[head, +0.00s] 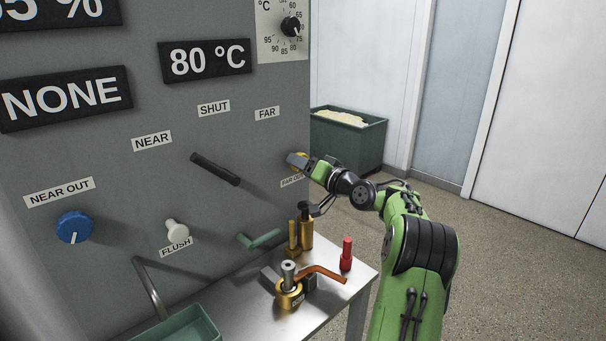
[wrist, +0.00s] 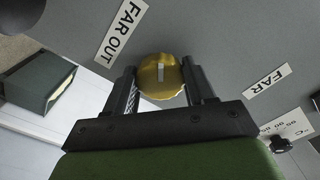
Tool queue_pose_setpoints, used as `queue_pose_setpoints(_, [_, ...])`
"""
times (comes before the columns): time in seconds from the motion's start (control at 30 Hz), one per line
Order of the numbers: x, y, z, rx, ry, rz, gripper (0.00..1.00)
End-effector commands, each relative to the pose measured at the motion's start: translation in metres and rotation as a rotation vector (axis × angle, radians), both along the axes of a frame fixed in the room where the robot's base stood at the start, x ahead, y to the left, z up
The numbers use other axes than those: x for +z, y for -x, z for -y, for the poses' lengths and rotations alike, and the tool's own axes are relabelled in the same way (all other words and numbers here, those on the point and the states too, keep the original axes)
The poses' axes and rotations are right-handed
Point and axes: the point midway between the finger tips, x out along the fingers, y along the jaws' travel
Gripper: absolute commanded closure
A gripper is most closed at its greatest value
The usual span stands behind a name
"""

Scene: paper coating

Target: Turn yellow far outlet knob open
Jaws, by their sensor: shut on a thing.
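The yellow far outlet knob (wrist: 160,76) is on the grey panel (wrist: 205,35), beside the "FAR OUT" label (wrist: 122,30) in the wrist view. A pale mark shows on its face, lined up between my fingers' direction. My gripper (wrist: 161,88) has one finger on each side of the knob and is shut on it. In the head view my gripper (head: 300,161) reaches the panel's right edge and hides most of the knob. The "FAR OUT" label (head: 292,181) is partly covered there.
The panel also bears a blue knob (head: 74,227), a white flush knob (head: 177,230) and a black lever (head: 215,169). A green bin (head: 350,140) stands behind.

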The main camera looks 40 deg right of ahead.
Motion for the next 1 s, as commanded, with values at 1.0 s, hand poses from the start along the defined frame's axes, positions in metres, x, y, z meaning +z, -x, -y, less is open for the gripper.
queue_pose_setpoints(1.0, [-0.0034, -0.0003, 0.0008, 0.003, 0.411, 0.006, 0.76])
